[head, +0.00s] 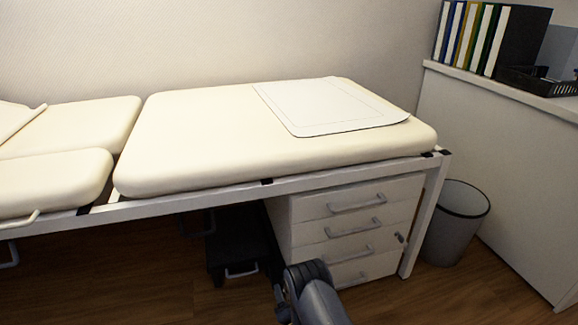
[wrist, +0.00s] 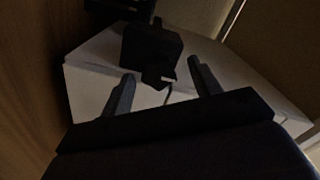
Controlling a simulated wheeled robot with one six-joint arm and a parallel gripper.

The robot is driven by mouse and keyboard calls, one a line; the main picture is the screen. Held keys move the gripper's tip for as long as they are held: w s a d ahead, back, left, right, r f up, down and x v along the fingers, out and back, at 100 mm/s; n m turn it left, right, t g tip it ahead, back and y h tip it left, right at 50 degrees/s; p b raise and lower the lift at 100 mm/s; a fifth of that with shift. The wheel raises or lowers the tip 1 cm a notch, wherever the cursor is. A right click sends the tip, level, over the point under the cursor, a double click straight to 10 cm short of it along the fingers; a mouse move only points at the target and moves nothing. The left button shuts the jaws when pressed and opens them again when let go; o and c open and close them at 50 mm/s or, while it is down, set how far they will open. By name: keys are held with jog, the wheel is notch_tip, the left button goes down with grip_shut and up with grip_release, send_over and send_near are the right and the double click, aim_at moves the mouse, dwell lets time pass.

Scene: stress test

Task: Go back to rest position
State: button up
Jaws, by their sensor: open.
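My gripper (wrist: 158,76) shows in the dark wrist view, with its two fingers spread apart and nothing held between them. Beyond the fingertips is a dark, blocky object (wrist: 150,45) with a thin cable-like strip. It is too dark to tell what it is or whether a finger touches it. It appears against a pale, flat surface (wrist: 85,90). In the head view only part of my dark arm shows at the bottom, in front of the drawer unit; the gripper itself is hidden there.
A cream examination couch (head: 200,130) on a white frame bears a white mat (head: 325,105). Under it are a white drawer unit (head: 350,225) and a dark step (head: 235,250). A grey bin (head: 455,225) stands by a white counter (head: 500,140). Wooden floor shows at front right.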

jog(key=shift+f+n, duration=0.1)
jog(key=shift+n, duration=5.1)
